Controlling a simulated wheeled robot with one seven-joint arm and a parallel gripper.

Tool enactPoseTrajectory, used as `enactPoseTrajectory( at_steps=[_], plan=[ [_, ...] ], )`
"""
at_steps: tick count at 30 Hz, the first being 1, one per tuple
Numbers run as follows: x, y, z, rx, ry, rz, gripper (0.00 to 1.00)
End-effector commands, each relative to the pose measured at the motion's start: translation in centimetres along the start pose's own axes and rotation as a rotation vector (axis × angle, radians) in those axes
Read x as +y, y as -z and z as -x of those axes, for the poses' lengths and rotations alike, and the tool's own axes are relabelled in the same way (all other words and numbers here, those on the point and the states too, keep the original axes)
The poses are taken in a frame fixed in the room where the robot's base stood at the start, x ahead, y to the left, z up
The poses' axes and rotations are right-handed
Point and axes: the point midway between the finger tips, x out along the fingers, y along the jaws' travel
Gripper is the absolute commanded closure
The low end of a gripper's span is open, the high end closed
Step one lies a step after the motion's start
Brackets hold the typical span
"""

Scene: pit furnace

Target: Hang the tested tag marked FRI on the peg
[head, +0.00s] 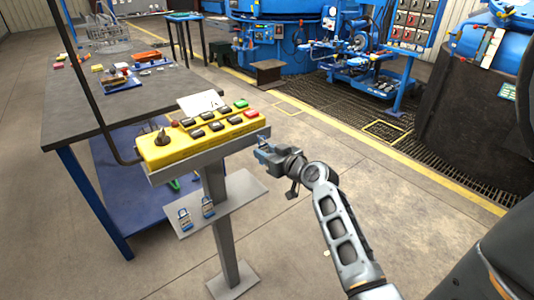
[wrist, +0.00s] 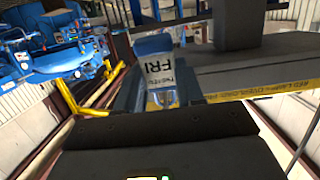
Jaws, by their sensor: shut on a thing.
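The tag marked FRI (wrist: 160,72) is white with a blue end and shows between my gripper's fingers in the wrist view. My gripper (head: 263,152) is shut on it, just off the right end of the yellow control box (head: 160,150) in the head view. The box sits on a grey pedestal (head: 218,215), whose post also shows in the wrist view (wrist: 238,25). I cannot clearly make out the peg in either view.
A workbench (head: 75,125) with small items stands at the left, behind the pedestal. A black cable (head: 95,100) rises from the control box. Blue machinery (head: 365,55) and a dark furnace wall (head: 470,130) are farther back. Open floor (head: 330,150) lies right of the pedestal.

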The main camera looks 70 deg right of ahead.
Motion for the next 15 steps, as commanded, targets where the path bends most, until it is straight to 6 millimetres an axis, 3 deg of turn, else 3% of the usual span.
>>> enactPoseTrajectory(
  at_steps=[8,9,15],
  plan=[
    [-0.01,-0.01,0.01,0.000,0.000,0.000,0.92],
    [-0.01,-0.01,0.01,0.000,0.000,0.000,0.60],
    [-0.01,-0.01,0.01,0.000,0.000,0.000,0.41]
  ],
)
